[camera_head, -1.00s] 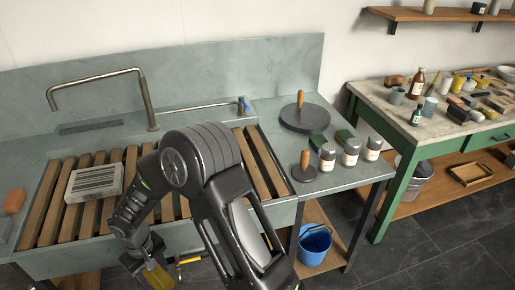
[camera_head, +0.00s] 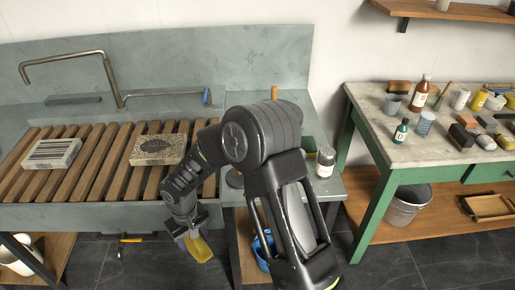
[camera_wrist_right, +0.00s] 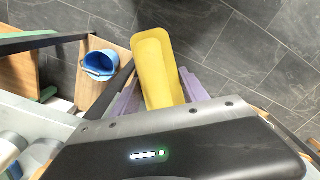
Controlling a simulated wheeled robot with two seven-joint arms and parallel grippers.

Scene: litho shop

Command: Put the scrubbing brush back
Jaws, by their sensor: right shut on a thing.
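My right gripper (camera_head: 193,236) hangs in front of the sink's front edge, above the floor. It is shut on a yellow thing, which I take to be the scrubbing brush (camera_head: 199,249), pointing downward. In the right wrist view the brush (camera_wrist_right: 158,72) sticks out between the purple fingers of the gripper (camera_wrist_right: 158,95), clear of any surface. My left gripper is not in view.
Two stone slabs (camera_head: 50,153) (camera_head: 158,149) lie on the slatted sink rack (camera_head: 105,165). A blue bucket (camera_wrist_right: 100,64) stands on the lower shelf. The green table (camera_head: 395,150) at right holds many bottles and blocks; a metal bucket (camera_head: 408,205) stands beneath it.

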